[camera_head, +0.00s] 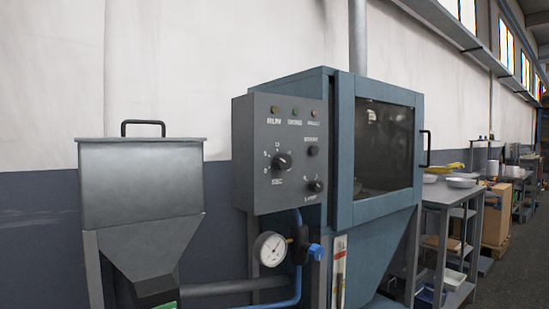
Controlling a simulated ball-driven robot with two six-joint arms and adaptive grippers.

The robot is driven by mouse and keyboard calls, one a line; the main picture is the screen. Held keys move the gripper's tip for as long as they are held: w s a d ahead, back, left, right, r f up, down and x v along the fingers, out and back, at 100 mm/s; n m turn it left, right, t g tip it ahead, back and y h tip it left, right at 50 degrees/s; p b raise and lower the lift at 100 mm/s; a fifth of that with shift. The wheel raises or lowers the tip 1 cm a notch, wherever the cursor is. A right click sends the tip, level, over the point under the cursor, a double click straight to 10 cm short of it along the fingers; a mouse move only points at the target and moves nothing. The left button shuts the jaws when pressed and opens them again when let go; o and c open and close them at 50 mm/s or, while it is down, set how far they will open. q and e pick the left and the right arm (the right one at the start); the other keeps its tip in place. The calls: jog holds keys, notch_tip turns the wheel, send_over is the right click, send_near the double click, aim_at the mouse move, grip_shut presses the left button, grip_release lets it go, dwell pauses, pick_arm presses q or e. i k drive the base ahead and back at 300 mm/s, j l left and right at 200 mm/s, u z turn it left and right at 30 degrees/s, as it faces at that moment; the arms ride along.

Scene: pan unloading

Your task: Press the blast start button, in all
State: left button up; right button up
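The grey control panel (262,185) is mounted on the left side of the blue-grey blast cabinet (340,150). Three small indicator lights sit in a row along its top. Below them is a large black dial (282,162) with a scale. A small round dark control (312,151) sits at upper right under a label too blurred to read; I cannot tell if it is the blast start button. A black knob (315,186) is below it. The cabinet's windowed door (383,150) looks shut. Neither gripper is in view.
A grey metal hopper (140,185) with a black lid handle stands left. A pressure gauge (270,249) and blue valve (316,252) hang below the panel. A workbench (437,195) with white bowls (461,182) stands right of the cabinet. Floor shows at far right.

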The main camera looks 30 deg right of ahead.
aim_at(313, 150)
jog(key=z, duration=1.25)
